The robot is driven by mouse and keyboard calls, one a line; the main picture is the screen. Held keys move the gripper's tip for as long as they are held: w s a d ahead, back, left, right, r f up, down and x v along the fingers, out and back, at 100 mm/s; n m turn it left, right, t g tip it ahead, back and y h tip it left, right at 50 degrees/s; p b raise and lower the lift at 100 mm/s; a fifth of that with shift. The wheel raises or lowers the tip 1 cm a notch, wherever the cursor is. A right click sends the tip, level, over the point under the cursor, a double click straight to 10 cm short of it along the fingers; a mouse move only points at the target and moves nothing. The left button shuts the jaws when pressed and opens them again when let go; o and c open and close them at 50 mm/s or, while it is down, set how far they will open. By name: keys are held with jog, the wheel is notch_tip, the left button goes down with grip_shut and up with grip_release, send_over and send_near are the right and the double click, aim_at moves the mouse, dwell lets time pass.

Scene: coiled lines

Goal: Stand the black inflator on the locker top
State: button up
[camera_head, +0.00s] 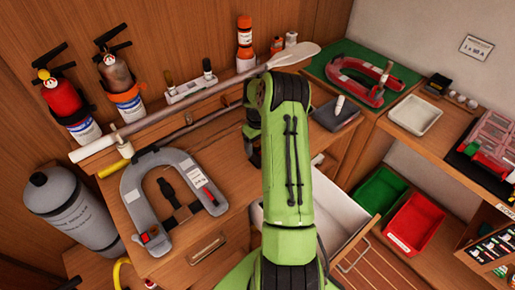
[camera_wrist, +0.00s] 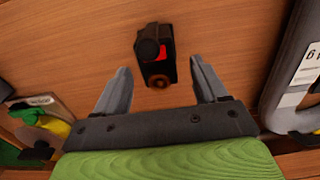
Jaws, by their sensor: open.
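The black inflator (camera_wrist: 152,52) shows in the wrist view on a brown wooden surface, with a dark rounded end, a small red part and a brownish ring at its near end. I cannot tell whether it stands or lies. My gripper (camera_wrist: 162,88) is open and empty, its two grey fingers apart with the inflator beyond and between their tips. In the head view my green arm hides the inflator and most of the gripper. The wooden locker top (camera_head: 222,150) shows left of my arm.
A grey lifejacket (camera_head: 134,196) lies on the locker top, and its edge shows at right in the wrist view (camera_wrist: 290,85). A paddle (camera_head: 190,110) lies along the back. An open drawer (camera_head: 335,205) stands out near green (camera_head: 378,190) and red (camera_head: 415,222) trays.

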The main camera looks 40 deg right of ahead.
aim_at(257, 150)
jog(key=a+r, duration=0.3)
jog(key=r, duration=0.6)
jog(key=a+r, duration=0.3)
jog(key=r, duration=0.5)
jog(key=s+a+r+n+t+h, duration=0.15)
jog(key=s+a+r, duration=0.35)
jog(key=a+r, duration=0.55)
jog(key=s+a+t+y, duration=0.1)
jog(key=s+a+t, duration=0.3)
jog(key=s+a, duration=1)
jog(key=shift+s, duration=1.05)
jog(key=shift+f+y, duration=0.1)
jog(key=shift+y, duration=0.15)
jog(key=shift+s, duration=0.1)
